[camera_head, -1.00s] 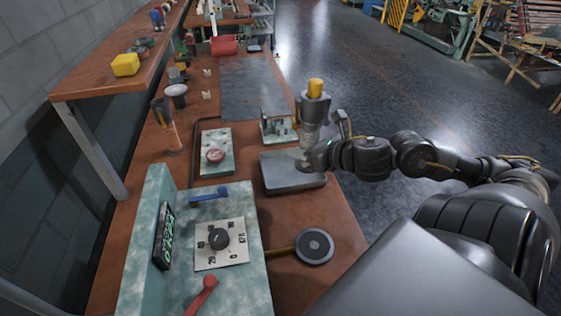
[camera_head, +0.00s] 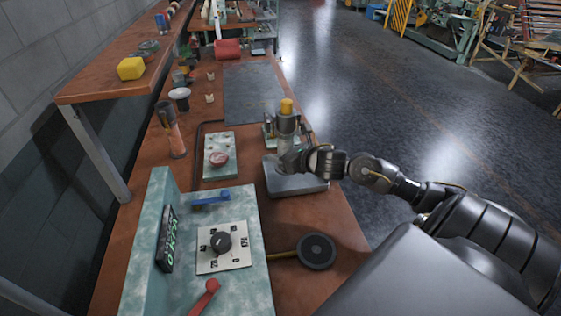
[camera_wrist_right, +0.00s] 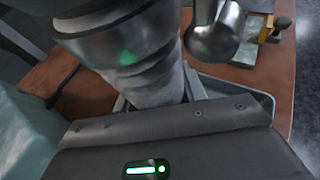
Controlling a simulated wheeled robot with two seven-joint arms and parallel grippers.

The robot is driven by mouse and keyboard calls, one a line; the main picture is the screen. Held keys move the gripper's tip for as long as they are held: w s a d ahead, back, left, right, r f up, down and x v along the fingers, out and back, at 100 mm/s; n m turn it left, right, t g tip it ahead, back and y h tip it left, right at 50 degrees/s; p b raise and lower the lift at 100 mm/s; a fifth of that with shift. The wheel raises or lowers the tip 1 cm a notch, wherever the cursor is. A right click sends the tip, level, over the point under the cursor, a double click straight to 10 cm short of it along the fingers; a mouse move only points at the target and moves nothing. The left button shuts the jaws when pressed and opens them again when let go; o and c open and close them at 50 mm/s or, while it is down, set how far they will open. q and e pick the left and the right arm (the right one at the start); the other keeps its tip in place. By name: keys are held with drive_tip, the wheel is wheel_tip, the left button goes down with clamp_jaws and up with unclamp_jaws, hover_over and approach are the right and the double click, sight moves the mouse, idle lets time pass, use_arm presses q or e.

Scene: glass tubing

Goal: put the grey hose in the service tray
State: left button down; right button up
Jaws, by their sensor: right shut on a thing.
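My right gripper (camera_head: 288,160) is shut on the grey hose (camera_head: 287,143). The hose is upright, with a dark grey fitting and a yellow cap at its top. In the right wrist view the ribbed grey hose (camera_wrist_right: 155,85) rises from between the jaws. The service tray (camera_head: 300,185) is a shallow grey tray on the bench. The hose and gripper are over its back left part in the head view. The tray rim also shows in the right wrist view (camera_wrist_right: 238,92). The hose's lower end is hidden by the hand. My left gripper is not in view.
A small block-like fixture (camera_head: 268,130) stands just behind the tray. A green control panel (camera_head: 215,215) and a round dark disc (camera_head: 317,251) are nearer. Bare bench lies in front of the tray.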

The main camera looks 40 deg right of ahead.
drive_tip(key=f+p, duration=0.1)
drive_tip(key=f, duration=0.2)
drive_tip(key=shift+w+f, duration=0.1)
drive_tip(key=shift+w, duration=0.1)
drive_tip(key=shift+f, duration=0.15)
drive_tip(key=shift+f+b, duration=0.15)
drive_tip(key=shift+b, duration=0.15)
drive_tip(key=o, duration=1.3)
drive_tip(key=shift+s, duration=0.1)
